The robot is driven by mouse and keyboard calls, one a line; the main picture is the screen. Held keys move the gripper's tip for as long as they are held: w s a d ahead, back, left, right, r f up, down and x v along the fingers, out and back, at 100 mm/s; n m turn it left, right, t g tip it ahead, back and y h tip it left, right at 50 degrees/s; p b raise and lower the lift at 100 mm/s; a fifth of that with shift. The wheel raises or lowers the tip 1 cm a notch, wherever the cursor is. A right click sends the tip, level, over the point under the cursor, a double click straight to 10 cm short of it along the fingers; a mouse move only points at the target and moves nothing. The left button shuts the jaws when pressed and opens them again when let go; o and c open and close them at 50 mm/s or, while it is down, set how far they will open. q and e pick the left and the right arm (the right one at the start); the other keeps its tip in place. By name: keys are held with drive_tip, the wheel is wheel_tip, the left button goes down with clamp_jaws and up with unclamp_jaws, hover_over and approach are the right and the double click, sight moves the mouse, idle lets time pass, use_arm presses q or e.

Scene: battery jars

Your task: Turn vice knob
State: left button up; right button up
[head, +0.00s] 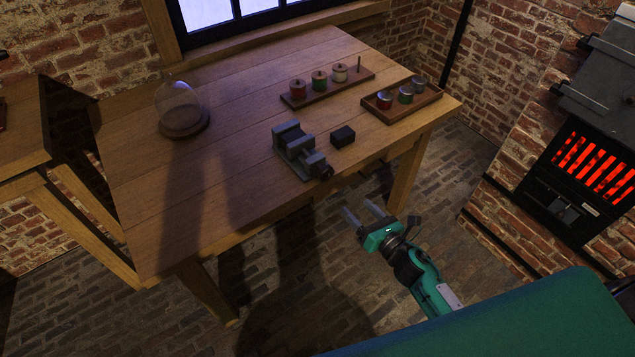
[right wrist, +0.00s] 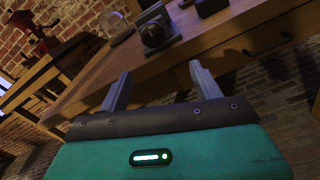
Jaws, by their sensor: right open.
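The grey metal vice (head: 299,151) stands on the wooden table near its front edge. Its dark round knob (head: 326,171) faces the front edge, and in the right wrist view the knob (right wrist: 152,35) shows at the table edge, ahead of my fingers. My right gripper (head: 364,212) is open and empty, in front of the table and apart from the vice. Its two fingers (right wrist: 158,84) show spread in the right wrist view. My left gripper is in neither view.
A small black block (head: 343,136) sits right of the vice. Behind are a rack with several spools (head: 325,89) and a tray with jars (head: 402,101). A glass dome (head: 181,106) stands at the left. A glowing stove (head: 590,165) is far right.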

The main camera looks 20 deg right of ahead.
sight(329, 177)
drive_tip(key=shift+n, duration=0.5)
drive_tip(key=x, duration=0.4)
drive_tip(key=r+p+x, duration=0.1)
drive_tip(key=x, duration=0.4)
drive_tip(key=p+x, duration=0.1)
drive_tip(key=x, duration=0.3)
drive_tip(key=shift+a+r, duration=0.3)
drive_tip(key=shift+a, duration=0.05)
drive_tip(key=shift+w+a, duration=0.15)
drive_tip(key=shift+w, duration=0.3)
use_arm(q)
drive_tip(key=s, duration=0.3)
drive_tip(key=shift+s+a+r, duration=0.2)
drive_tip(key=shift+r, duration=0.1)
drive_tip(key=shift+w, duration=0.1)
use_arm(e)
drive_tip(key=shift+c, duration=1.1)
drive_tip(key=c, duration=0.8)
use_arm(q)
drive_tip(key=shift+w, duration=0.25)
